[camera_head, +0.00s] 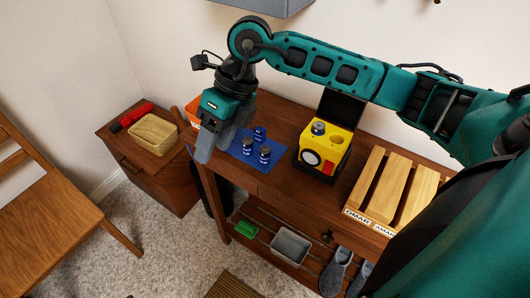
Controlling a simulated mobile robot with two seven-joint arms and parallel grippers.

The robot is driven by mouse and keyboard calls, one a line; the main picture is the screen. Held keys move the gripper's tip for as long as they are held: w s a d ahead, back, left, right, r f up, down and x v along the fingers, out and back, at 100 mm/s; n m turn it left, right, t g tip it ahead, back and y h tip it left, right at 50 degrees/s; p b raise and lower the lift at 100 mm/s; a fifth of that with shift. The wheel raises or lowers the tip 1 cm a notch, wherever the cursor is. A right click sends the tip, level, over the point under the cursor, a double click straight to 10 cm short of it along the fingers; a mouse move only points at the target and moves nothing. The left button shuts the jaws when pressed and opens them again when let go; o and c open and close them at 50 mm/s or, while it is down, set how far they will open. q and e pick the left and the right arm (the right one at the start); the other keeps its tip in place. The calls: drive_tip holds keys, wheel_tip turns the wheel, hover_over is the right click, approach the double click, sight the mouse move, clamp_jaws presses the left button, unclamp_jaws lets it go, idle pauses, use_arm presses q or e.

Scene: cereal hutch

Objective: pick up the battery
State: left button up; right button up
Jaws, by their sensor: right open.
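Small dark blue cylinders that look like batteries stand on a blue mat (236,164) on the wooden bench: one at the back (259,134), one at the left (247,147) and one at the front right (265,155). Another battery-like cylinder (319,128) sits in the top of a yellow box (340,143) with a round hole beside it. My right gripper (205,150) is open, pointing down just left of the batteries and over the mat's left side. It appears empty, and its fingers overlap in this view. My left gripper is not in view.
Wooden slats (391,188) with name labels lie right of the yellow box. An orange item (192,109) is partly hidden behind my right gripper. A side cabinet (170,178) holds a basket (154,134) and a red object (132,117). A grey bin (290,246) sits on the lower shelf.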

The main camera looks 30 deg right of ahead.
sight(265, 149)
drive_tip(key=w+d+m+h, duration=0.15)
drive_tip(key=d+h, duration=0.35)
drive_tip(key=d, duration=0.6)
wheel_tip(265, 149, down, 6)
drive_tip(key=shift+w+a+f, duration=0.1)
drive_tip(key=shift+a, duration=0.05)
drive_tip(key=f, duration=0.3)
drive_tip(key=d+f, duration=0.1)
drive_tip(key=shift+s+f, duration=0.25)
drive_tip(key=shift+f, duration=0.55)
clamp_jaws()
